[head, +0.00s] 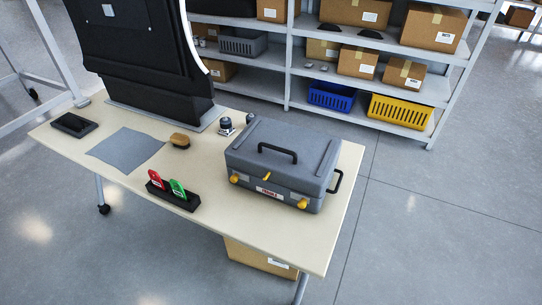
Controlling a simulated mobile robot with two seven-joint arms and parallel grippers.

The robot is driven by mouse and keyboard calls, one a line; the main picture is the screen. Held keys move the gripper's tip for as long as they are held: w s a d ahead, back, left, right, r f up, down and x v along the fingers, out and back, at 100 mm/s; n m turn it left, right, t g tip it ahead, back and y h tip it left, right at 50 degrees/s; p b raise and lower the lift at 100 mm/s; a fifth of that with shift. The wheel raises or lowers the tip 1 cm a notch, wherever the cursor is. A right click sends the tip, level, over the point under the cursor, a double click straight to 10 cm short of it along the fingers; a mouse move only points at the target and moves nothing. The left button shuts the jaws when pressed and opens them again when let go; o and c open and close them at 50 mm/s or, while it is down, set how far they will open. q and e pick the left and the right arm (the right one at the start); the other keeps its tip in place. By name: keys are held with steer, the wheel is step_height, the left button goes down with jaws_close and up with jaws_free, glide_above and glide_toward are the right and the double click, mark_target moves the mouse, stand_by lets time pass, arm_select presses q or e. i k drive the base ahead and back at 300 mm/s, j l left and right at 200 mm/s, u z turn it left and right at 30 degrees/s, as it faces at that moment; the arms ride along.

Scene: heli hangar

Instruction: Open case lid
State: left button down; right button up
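A grey case (282,158) stands shut on the right part of the cream table. Its lid has a black handle (278,151) on top. Two yellow latches are on its front, one at the left (234,179) and one at the right (302,204), with a small yellow piece (266,176) and a red and white label (270,193) between them. Another black handle (336,181) sticks out from its right side. Neither of my grippers shows in the head view.
The table (273,238) also holds a black rack (172,194) with a red and a green tag, a brush (180,140), a grey cloth (126,148), a black tray (73,125) and a small dark round item (226,126). A large black panel (140,50) stands behind. Shelves with boxes are beyond.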

mark_target(303, 160)
steer(key=i+l+u, duration=0.2)
steer(key=l, duration=0.25)
steer(key=l+u, duration=0.2)
steer(key=l, duration=0.25)
steer(key=i+l+u, duration=0.1)
steer(key=l, duration=0.25)
steer(key=i+l, duration=0.15)
steer(key=l, duration=0.15)
steer(key=u, duration=0.05)
